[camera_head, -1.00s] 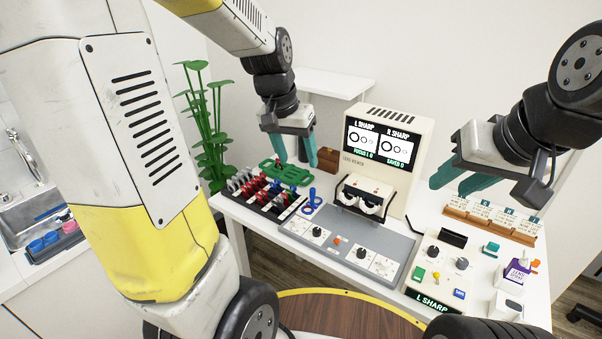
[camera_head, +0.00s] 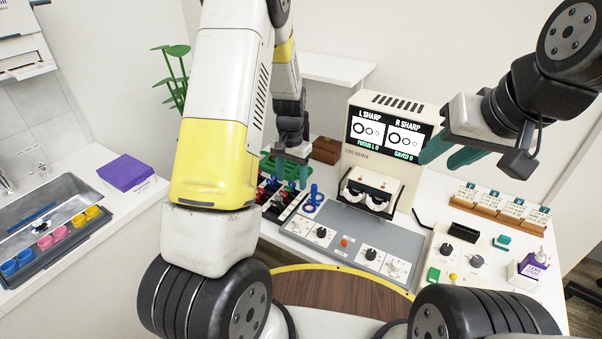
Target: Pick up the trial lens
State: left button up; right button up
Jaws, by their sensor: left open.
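Trial lenses with red and blue handles stand in a dark rack (camera_head: 283,213) at the left of the desk. Which one is the trial lens meant I cannot tell. A blue-handled lens piece (camera_head: 312,199) is beside the rack's right edge. My left arm hides the rack's left part. My right gripper (camera_head: 452,152) is open and empty, in the air right of the lens viewer screen.
The lens viewer (camera_head: 378,100) stands at the back, with a white trial frame (camera_head: 368,196) before it on the grey panel (camera_head: 345,222). A brown box (camera_head: 326,150) stands behind.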

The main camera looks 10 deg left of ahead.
aim_at(292, 184)
pick_arm(q)
jog(key=shift+w+f, duration=0.1)
jog(key=shift+f, duration=1.45)
jog(key=shift+r, duration=0.1)
grip_shut()
